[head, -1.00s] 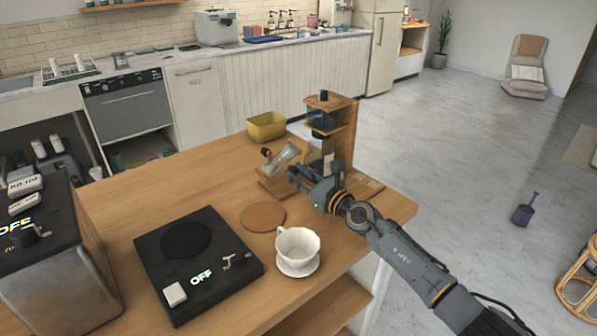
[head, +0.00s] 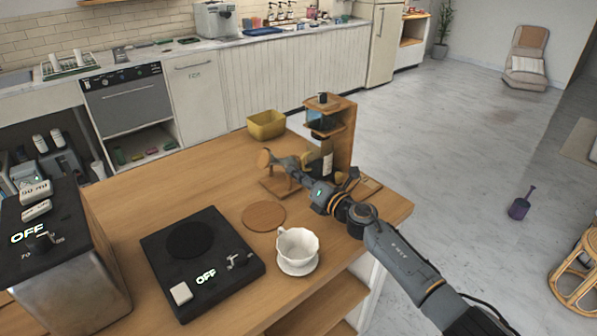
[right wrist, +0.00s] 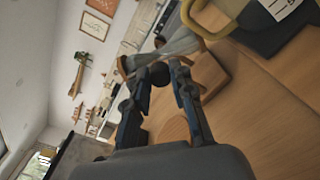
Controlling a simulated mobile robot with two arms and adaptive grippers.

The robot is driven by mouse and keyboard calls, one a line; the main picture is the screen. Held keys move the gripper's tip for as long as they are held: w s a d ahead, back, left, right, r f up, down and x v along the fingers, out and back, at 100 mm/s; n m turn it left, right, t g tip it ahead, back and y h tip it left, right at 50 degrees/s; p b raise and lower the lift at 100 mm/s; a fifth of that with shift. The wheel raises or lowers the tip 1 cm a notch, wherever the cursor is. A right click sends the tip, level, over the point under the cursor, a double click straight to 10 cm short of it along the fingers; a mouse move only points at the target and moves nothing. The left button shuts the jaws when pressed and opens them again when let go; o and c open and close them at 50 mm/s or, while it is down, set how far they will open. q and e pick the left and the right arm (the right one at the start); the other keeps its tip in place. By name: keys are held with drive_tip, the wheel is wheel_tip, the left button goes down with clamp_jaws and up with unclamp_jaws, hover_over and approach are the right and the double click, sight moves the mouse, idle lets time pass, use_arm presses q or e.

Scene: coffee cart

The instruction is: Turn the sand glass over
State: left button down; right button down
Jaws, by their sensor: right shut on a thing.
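The sand glass (head: 264,158) is mostly hidden by my right gripper (head: 287,168) in the head view; a round wooden end cap shows to the left of the fingers. In the right wrist view, its glass body (right wrist: 182,46) lies crosswise beyond the fingertips. My right gripper (right wrist: 160,72) is shut on it, with a dark round part between the fingers. Its wooden stand (head: 277,188) is on the counter just below the gripper and partly covered; it also shows in the right wrist view (right wrist: 208,72). My left gripper is not in view.
A wooden rack (head: 343,140) with a bottle stands close behind the gripper. A yellow bin (head: 266,125) is farther back. The counter left of the stand is clear.

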drive_tip(key=shift+m+p, duration=0.8)
drive_tip(key=shift+m, duration=1.5)
drive_tip(key=shift+f, duration=0.1)
drive_tip(key=c, duration=1.1)
unclamp_jaws()
drive_tip(key=shift+c, duration=0.2)
drive_tip(key=v, duration=1.2)
